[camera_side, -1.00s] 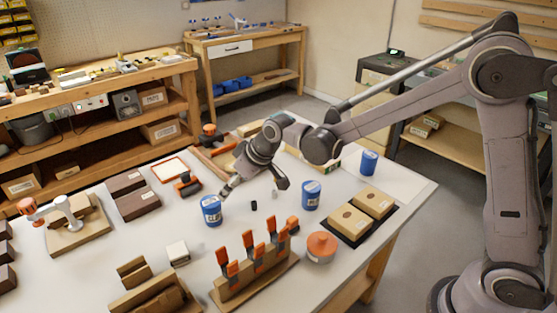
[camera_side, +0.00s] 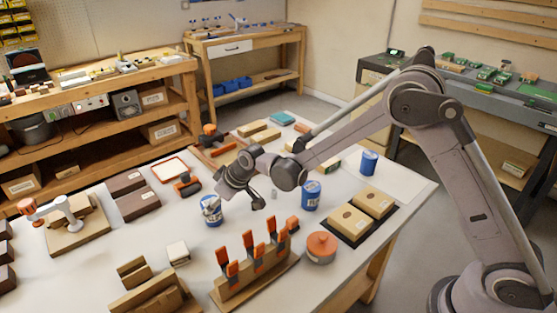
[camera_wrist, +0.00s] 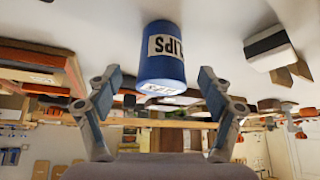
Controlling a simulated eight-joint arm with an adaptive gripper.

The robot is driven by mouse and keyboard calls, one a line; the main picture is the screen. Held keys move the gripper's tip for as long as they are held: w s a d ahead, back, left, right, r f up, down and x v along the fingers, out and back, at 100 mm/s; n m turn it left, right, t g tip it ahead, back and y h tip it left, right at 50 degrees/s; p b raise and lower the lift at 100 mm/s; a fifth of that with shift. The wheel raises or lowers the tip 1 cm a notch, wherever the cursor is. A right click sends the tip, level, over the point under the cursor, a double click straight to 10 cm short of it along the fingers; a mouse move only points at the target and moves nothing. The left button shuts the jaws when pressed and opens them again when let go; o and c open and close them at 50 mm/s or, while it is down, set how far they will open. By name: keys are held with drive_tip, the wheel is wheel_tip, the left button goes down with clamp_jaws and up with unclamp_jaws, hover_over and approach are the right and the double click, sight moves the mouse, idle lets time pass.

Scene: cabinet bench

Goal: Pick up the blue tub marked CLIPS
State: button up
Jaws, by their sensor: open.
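The blue tub marked CLIPS (camera_wrist: 161,62) has a white label, upside down in the wrist view, and sits between and beyond my gripper's spread fingers. In the side view I take it to be the left blue tub (camera_side: 211,215), upright on the white bench (camera_side: 215,250). My gripper (camera_side: 234,204) is close to that tub, tilted down, with one finger overlapping it in the picture. In the wrist view my gripper (camera_wrist: 160,78) is open and empty, with gaps between the tub and both fingers. I cannot tell whether anything touches.
Two other blue tubs, one right of my gripper (camera_side: 311,196) and one farther back (camera_side: 368,162), stand on the bench. A block with orange clamps (camera_side: 255,262) and an orange round pot (camera_side: 321,247) are in front. A small white block (camera_side: 177,253) lies front left.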

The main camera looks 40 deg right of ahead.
drive_tip(key=shift+x, duration=2.05)
drive_tip(key=shift+a, duration=0.15)
drive_tip(key=c, duration=1.4)
